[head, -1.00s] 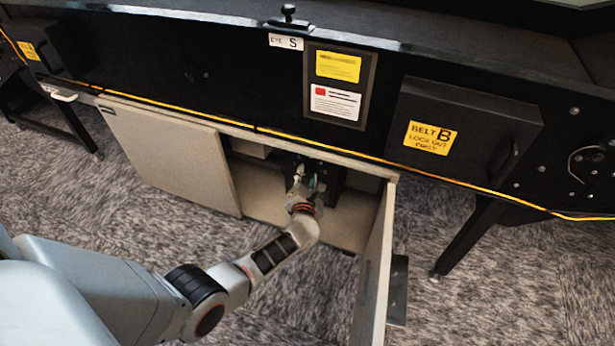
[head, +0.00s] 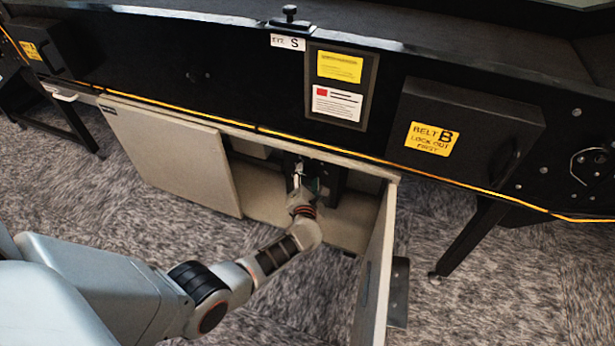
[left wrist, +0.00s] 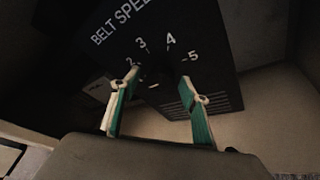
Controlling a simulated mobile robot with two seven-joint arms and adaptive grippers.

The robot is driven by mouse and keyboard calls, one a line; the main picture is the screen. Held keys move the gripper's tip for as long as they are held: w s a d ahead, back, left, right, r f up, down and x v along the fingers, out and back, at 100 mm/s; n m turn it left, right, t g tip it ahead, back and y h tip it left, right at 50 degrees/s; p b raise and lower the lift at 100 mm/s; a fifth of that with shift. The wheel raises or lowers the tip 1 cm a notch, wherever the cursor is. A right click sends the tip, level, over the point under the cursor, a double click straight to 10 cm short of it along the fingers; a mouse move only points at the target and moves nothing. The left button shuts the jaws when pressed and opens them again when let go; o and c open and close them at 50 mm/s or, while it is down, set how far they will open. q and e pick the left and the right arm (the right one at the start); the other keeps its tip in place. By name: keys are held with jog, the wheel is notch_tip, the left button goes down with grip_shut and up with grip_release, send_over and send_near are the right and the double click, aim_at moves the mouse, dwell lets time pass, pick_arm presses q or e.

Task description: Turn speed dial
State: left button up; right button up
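The speed box (left wrist: 175,35) is a black box in the left wrist view, lettered "BELT SPEE…" with the numbers 2 to 5 in an arc. The dial is dark and hard to make out; a small white mark (left wrist: 153,85) shows below the numbers. My left gripper (left wrist: 159,77) has its green-padded fingers apart, tips at either side of this mark. I cannot tell if they touch the dial. In the head view the left gripper (head: 302,185) reaches into the open cabinet, in front of the dark box (head: 330,178). My right gripper is not in view.
The cabinet's beige left door panel (head: 170,160) is closed, and its right door (head: 375,270) stands open beside my arm. Above are the black machine side, an orange-yellow strip and the Belt B lockout box (head: 470,115). Carpet lies in front.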

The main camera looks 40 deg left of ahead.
pick_arm(q)
jog(key=shift+r, duration=0.1)
